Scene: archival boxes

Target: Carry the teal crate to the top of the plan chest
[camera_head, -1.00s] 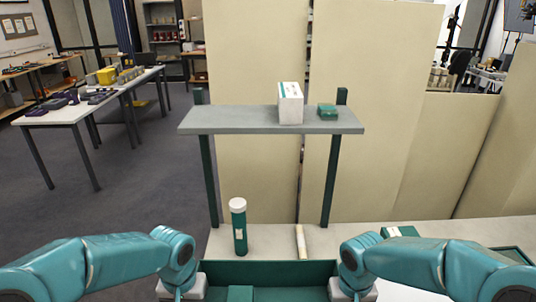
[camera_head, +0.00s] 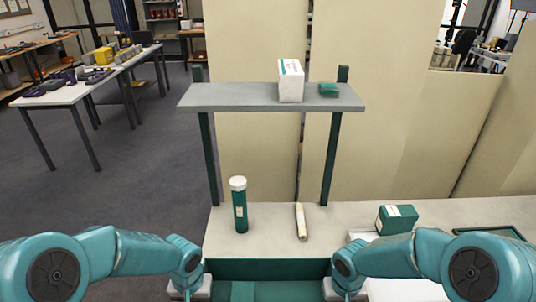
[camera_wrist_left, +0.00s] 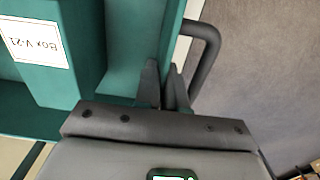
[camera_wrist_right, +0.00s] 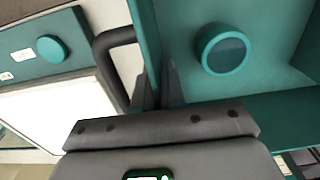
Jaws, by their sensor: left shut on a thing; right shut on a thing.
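The teal crate (camera_head: 268,268) is at the bottom of the head view, between my two grippers. My left gripper (camera_head: 190,289) is shut on its left wall; the left wrist view shows the fingers (camera_wrist_left: 165,88) astride the wall beside a dark handle. My right gripper (camera_head: 343,290) is shut on the opposite wall, with its fingers (camera_wrist_right: 156,88) beside another dark handle. Inside the crate are a teal box labelled Box V-21 (camera_wrist_left: 75,60) and a round teal object (camera_wrist_right: 222,48). Beyond the crate is a pale top (camera_head: 270,232); I cannot tell whether it is the plan chest.
Open floor (camera_head: 145,190) lies left.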

